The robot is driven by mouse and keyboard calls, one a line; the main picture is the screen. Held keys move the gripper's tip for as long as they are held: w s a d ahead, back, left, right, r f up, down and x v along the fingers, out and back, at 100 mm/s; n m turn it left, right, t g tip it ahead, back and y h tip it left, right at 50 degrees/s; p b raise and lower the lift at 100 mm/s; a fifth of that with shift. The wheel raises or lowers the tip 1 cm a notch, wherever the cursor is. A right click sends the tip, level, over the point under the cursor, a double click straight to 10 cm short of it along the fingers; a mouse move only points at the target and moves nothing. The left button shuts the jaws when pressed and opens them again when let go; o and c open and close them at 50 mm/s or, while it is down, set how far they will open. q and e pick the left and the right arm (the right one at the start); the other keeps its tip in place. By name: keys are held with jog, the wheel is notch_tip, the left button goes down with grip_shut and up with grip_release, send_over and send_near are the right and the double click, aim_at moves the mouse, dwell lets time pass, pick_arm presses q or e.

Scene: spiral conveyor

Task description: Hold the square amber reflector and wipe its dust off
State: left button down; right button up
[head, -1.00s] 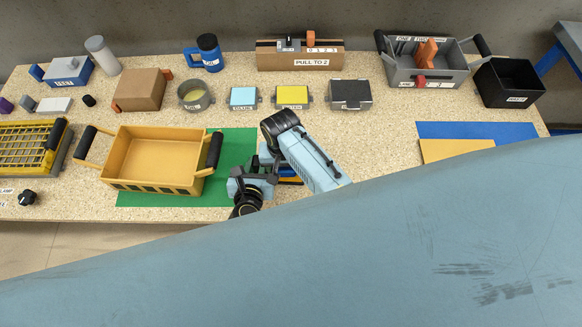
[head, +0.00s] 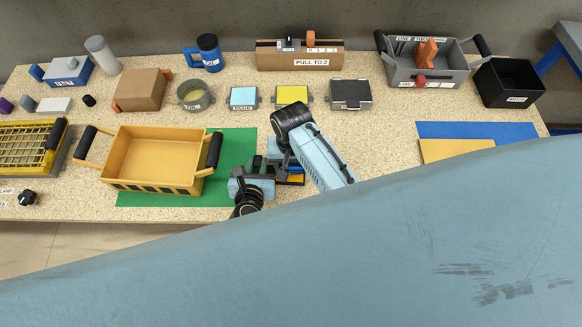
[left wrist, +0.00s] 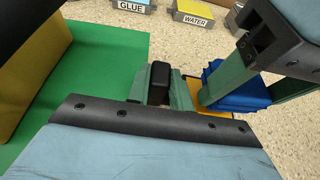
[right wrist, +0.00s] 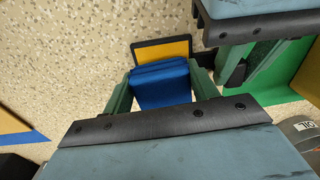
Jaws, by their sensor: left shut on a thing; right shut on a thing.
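The amber reflector is a flat square plate in a dark frame; the right wrist view shows part of it (right wrist: 178,47) and the head view shows a sliver (head: 296,178). My left gripper (left wrist: 161,88) is shut on a black block at the reflector's left side, seemingly its handle. My right gripper (right wrist: 160,88) is shut on a folded blue cloth (right wrist: 160,84), which also shows in the left wrist view (left wrist: 235,88). The cloth overlaps the amber face; I cannot tell whether they touch. Dust on the face cannot be made out.
A yellow tub (head: 155,184) with black handles stands left of my grippers, partly on a green mat (head: 234,143). Small labelled boxes, including a yellow one (head: 292,94), stand behind. The board between the grippers and the blue mat (head: 500,130) is clear.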

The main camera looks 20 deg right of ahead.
jog(key=shift+r, duration=0.6)
pick_arm(q)
jog(key=c, duration=1.2)
grip_release()
jog(key=shift+o, duration=0.2)
jog(key=shift+s, duration=0.15)
jog(key=v, duration=1.1)
jog(key=shift+s+a+r, duration=0.25)
